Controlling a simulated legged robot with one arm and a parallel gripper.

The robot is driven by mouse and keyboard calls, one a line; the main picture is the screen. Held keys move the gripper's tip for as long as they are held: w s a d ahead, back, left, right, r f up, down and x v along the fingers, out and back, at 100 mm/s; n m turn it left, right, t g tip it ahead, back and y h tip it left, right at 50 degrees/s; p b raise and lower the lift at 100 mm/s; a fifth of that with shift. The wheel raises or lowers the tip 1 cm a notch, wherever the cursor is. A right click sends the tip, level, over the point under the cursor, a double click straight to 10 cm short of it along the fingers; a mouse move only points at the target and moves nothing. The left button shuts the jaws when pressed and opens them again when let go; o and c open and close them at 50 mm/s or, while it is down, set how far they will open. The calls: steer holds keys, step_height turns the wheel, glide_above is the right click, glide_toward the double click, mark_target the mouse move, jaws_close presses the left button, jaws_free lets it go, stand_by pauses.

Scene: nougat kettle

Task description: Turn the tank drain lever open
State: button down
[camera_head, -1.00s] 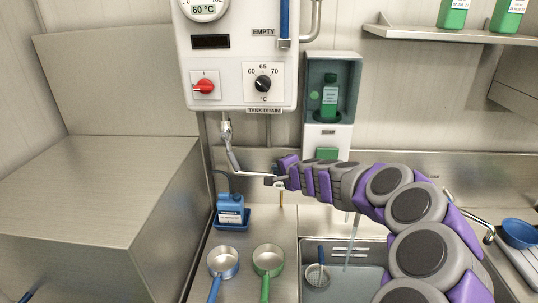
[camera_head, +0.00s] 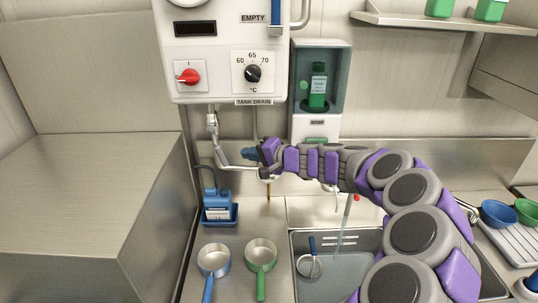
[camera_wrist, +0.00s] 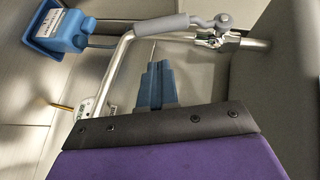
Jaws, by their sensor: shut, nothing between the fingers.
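The tank drain valve (camera_head: 212,122) hangs under the white tank box, below its TANK DRAIN label. The lever's grey sleeve (camera_wrist: 160,24) runs alongside the bent silver pipe (camera_wrist: 115,75) in the wrist view, from a pivot knob (camera_wrist: 222,20) at the valve. A green and white tag shows near the pipe's lower end. My gripper (camera_head: 248,154) is shut and empty, just right of the lever and above the pipe's outer stretch. Its blue fingers (camera_wrist: 155,82) point toward the sleeve in the wrist view, apparently apart from it; exact depth is unclear.
A blue bottle (camera_head: 216,203) in a tray stands below left of the valve. Two pans, blue (camera_head: 213,258) and green (camera_head: 261,255), sit on the counter. A sink (camera_head: 350,270) is to the right, under my arm. A soap dispenser (camera_head: 318,80) hangs behind.

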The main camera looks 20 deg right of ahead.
mark_target(226, 161)
steer(key=w+a+f, duration=0.1)
steer(key=w+a, duration=0.1)
steer(key=shift+w+a+f+b, duration=0.2)
steer(key=shift+a+f+b, duration=0.1)
steer(key=shift+f+b, duration=0.1)
steer(key=shift+m+t+y, duration=0.3)
steer(key=shift+t+y, duration=0.1)
steer(key=shift+y, duration=0.1)
steer(key=a+b, duration=0.1)
steer(key=b, duration=0.1)
steer(key=a+f+b, duration=0.1)
steer(key=a, duration=0.1)
steer(key=a+f+b, duration=0.1)
steer(key=b, duration=0.1)
steer(key=shift+w+a+b, duration=0.25)
steer(key=shift+w+b, duration=0.05)
steer(key=shift+w, duration=0.1)
steer(key=shift+d, duration=0.1)
steer(key=shift+d, duration=0.15)
